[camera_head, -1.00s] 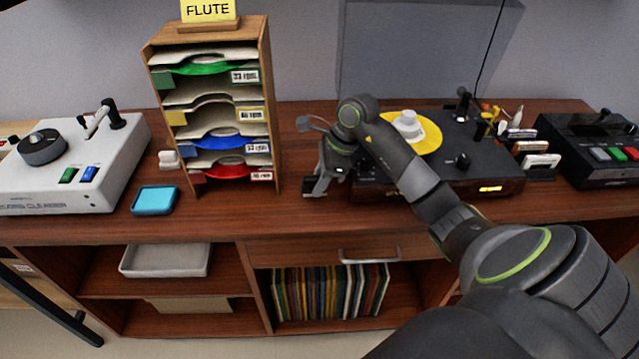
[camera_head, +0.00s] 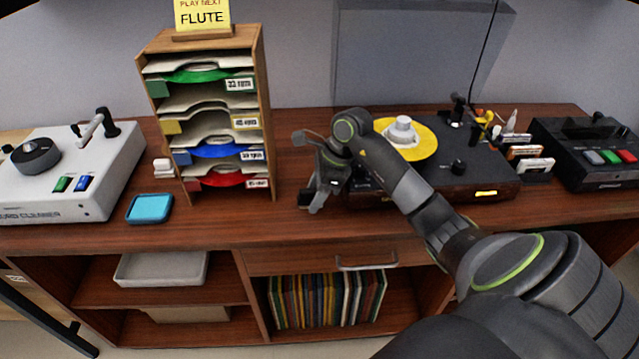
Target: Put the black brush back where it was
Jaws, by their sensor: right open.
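My right gripper (camera_head: 328,198) is open over the front of the wooden counter, between the record rack and the turntable. A small dark piece (camera_head: 305,198) shows by its left fingertip, low at the counter top. It may be the black brush, but it is too small and too covered to tell. I cannot tell whether the gripper touches it. No other black brush can be made out. My left gripper is out of view.
A wooden rack (camera_head: 265,120) of records stands left of the gripper. A turntable (camera_head: 465,165) with a yellow record (camera_head: 425,140) is close on its right. A blue tray (camera_head: 150,208) and a white record cleaner (camera_head: 100,175) are at left. A black deck (camera_head: 570,150) is at right.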

